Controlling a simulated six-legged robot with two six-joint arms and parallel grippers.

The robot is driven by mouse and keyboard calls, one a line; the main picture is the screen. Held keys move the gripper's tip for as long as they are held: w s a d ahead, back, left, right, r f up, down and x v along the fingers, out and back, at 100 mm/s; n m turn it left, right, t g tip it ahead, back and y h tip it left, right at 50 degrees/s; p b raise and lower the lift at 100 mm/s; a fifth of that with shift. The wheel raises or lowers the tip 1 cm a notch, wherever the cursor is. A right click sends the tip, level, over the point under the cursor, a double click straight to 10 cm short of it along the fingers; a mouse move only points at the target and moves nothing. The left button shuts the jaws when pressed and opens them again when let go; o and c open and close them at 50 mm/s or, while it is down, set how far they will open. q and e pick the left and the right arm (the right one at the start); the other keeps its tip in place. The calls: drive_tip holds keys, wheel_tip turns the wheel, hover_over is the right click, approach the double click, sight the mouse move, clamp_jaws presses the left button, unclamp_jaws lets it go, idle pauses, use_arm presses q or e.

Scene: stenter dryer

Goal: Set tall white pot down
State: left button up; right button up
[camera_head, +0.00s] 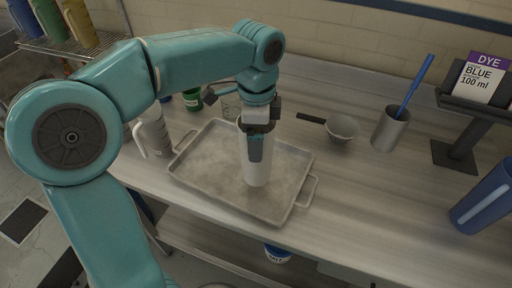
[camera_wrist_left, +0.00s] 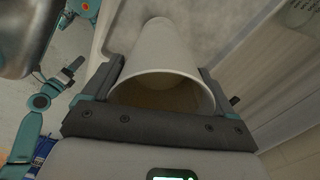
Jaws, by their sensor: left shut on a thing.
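The tall white pot (camera_head: 256,171) is upright over the grey metal tray (camera_head: 216,194) on the bench in the head view. My left gripper (camera_head: 258,138) comes down from above and is shut on the pot near its rim. The left wrist view looks into the pot's open mouth (camera_wrist_left: 160,92), with the fingers of my left gripper (camera_wrist_left: 162,88) on either side. I cannot tell whether the pot's base touches the tray. My right gripper does not show.
A white jug (camera_head: 157,136) stands left of the tray. The bench front right of the tray is clear.

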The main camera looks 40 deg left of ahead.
use_arm(q)
wheel_tip(320, 180, down, 4)
drive_tip(key=shift+r, duration=0.1)
drive_tip(key=shift+a, duration=0.15)
drive_tip(key=shift+f+b, duration=0.25)
drive_tip(key=shift+b, duration=0.05)
drive_tip(key=o, duration=1.8)
drive_tip(key=shift+c, duration=0.2)
wheel_tip(320, 180, up, 12)
drive_tip(key=p, duration=0.2)
drive_tip(key=shift+r, duration=0.25)
drive_tip(key=shift+s, duration=0.15)
